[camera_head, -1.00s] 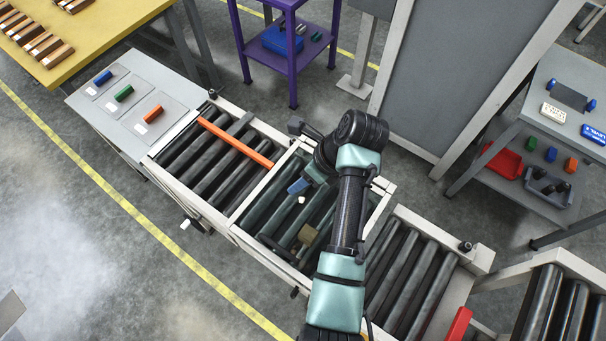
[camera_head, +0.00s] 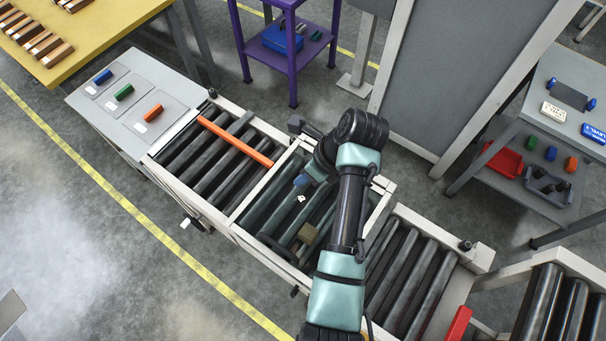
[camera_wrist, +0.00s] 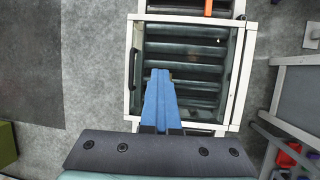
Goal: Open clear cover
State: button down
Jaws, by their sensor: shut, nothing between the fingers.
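The clear cover (camera_head: 250,217) lies flat and closed over the dark rollers in the middle section of the conveyor. In the wrist view, its see-through panel (camera_wrist: 205,48) sits in a white frame, with a dark handle (camera_wrist: 134,68) along the left side. My gripper (camera_wrist: 158,71) shows as blue fingers pressed together, with nothing between them.
An orange bar (camera_head: 236,142) lies across the left rollers. A grey table (camera_head: 130,75) with coloured blocks stands beyond them. A tall grey panel (camera_head: 455,65) stands behind the conveyor. A small brown shape (camera_head: 307,234) shows in the cover area; I cannot tell what it is.

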dwell(0.8)
jog(key=c, duration=0.8)
grip_release()
jog(key=v, duration=1.3)
jog(key=shift+a+f, duration=0.1)
